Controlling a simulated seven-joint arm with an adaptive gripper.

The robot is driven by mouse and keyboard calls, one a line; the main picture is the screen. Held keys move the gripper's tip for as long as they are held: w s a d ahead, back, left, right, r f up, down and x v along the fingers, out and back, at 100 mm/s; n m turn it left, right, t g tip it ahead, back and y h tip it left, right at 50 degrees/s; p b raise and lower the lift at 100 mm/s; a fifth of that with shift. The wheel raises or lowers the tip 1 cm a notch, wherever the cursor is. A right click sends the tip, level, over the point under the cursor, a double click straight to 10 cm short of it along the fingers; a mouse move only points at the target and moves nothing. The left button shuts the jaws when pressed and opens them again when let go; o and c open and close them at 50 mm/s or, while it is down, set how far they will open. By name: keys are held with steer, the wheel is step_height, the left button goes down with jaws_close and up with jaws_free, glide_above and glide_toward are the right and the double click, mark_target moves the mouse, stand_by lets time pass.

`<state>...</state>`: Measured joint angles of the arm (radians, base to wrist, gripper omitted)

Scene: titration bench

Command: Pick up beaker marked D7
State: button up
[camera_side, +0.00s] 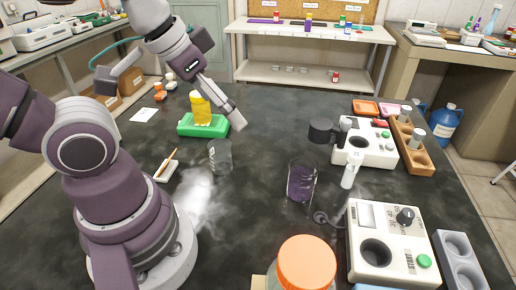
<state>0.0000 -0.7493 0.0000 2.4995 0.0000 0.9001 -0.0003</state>
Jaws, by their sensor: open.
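A clear, empty-looking glass beaker (221,158) stands upright on the dark bench near the middle. It has a small label, too small to read. A second glass beaker (302,182) with purple liquid stands to its right, with white markings that I cannot read. I cannot tell which one is marked D7. My gripper (171,101) is open and empty, its fingers spread wide. It is above the bench, up and to the left of the clear beaker, apart from both beakers.
White instruments (391,250) and a wooden rack (411,150) fill the right side. An orange-lidded jar (307,262) stands in front.

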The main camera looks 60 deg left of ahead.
steer(key=w+n+g, duration=0.1)
steer(key=w+g, duration=0.1)
steer(key=w, duration=0.3)
steer(key=n+g, duration=0.3)
steer(key=g, duration=0.1)
glide_above(302, 176)
steer(key=w+a, duration=0.2)
step_height(302, 176, down, 8)
step_height(302, 176, down, 10)
steer(key=shift+f, duration=0.15)
steer(key=shift+d, duration=0.1)
steer(key=c, duration=1.3)
